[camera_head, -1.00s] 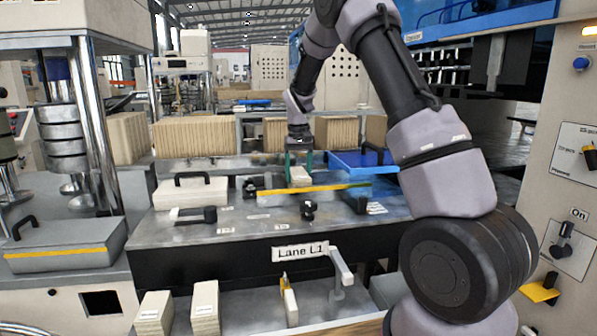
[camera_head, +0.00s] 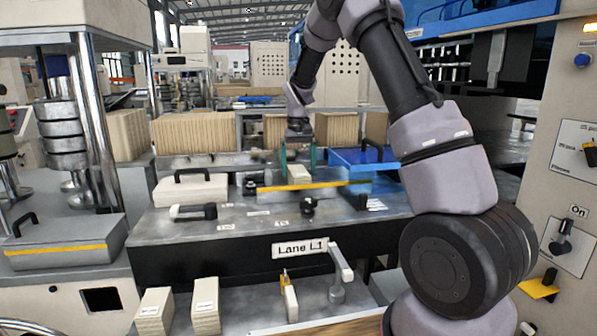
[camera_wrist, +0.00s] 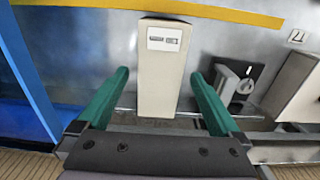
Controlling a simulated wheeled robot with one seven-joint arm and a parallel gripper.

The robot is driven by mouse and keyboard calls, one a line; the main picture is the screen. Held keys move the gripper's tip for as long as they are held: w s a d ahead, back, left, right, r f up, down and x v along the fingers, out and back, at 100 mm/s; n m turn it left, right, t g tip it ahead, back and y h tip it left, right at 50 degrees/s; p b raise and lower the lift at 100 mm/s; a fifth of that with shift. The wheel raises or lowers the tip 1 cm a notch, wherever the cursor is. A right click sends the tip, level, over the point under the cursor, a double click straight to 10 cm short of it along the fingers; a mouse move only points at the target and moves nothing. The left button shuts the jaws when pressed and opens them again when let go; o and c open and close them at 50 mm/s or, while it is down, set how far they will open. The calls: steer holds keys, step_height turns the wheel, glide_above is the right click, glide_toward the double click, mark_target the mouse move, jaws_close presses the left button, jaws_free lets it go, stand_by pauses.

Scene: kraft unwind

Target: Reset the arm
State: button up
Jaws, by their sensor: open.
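My gripper (camera_head: 298,160) is over the back of the metal bench, with its two green fingers apart. In the wrist view my gripper (camera_wrist: 160,105) is open. A beige block (camera_wrist: 161,75) with a small printed label stands between and just beyond the fingertips, with a visible gap on each side. In the head view the same block (camera_head: 299,175) shows between the fingers, partly hidden by them. I cannot tell its exact height relative to the fingers.
A yellow strip (camera_head: 315,186) lies in front of the block. A blue tray (camera_head: 350,158) is to the right, a white lidded box (camera_head: 190,189) with a black handle to the left. The "Lane L1" bench front (camera_head: 230,250) has more beige blocks (camera_head: 205,305) on the shelf below.

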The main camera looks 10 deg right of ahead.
steer(key=s+d+r+m+t+y, duration=0.1)
steer(key=s+r, duration=0.2)
steer(key=r, duration=0.5)
steer(key=s+d+r, duration=0.1)
steer(key=s+r, duration=0.2)
steer(key=r, duration=0.5)
steer(key=s+d+r+m+t, duration=0.1)
steer(key=s+t, duration=0.1)
steer(key=s, duration=0.7)
steer(key=s+d+r+m+t, duration=0.1)
steer(key=s+r+t, duration=0.1)
steer(key=s, duration=0.7)
steer(key=s+d+r+m+t+y, duration=0.1)
steer(key=s+t, duration=0.1)
steer(key=s, duration=0.7)
steer(key=shift+d+r, duration=0.15)
steer(key=shift+d, duration=0.25)
